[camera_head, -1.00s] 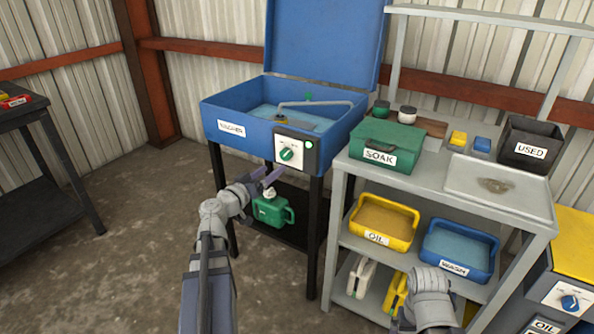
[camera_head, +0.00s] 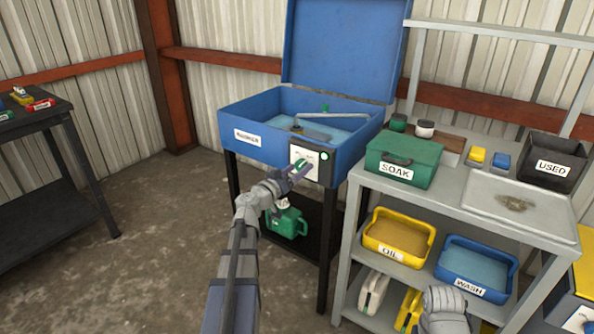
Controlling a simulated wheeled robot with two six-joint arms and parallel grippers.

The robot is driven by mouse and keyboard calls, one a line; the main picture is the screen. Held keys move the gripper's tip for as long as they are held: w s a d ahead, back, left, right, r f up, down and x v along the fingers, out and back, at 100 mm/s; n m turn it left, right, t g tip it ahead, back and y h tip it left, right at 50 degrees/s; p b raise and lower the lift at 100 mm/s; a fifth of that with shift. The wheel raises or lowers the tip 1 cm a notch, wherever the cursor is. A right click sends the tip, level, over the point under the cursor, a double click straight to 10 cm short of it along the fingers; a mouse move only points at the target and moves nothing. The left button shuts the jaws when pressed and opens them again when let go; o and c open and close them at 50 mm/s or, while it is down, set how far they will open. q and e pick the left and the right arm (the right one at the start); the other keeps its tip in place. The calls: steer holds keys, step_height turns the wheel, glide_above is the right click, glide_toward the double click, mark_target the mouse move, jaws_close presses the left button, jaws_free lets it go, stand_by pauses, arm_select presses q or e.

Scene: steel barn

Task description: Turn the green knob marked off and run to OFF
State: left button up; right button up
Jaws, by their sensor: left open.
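The green knob (camera_head: 299,162) is on the white panel (camera_head: 300,152) at the front of the blue washer (camera_head: 263,143). It is partly covered by my left gripper (camera_head: 302,172), and its pointer and the marks are too small to read. My left gripper is open, with its purple fingers right in front of the knob. I cannot tell whether they touch it. A lit green lamp (camera_head: 324,156) is to the right of the knob. Part of my right arm shows at the bottom right, but its gripper is out of view.
The washer's lid (camera_head: 343,45) stands open. A green jug (camera_head: 287,222) stands on the shelf below the washer. To the right, a grey shelf unit (camera_head: 455,195) holds the green SOAK box (camera_head: 400,160) and yellow and blue trays. Open floor lies to the left.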

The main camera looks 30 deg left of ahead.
arm_select(q)
steer(key=shift+c, duration=0.4)
jaws_close()
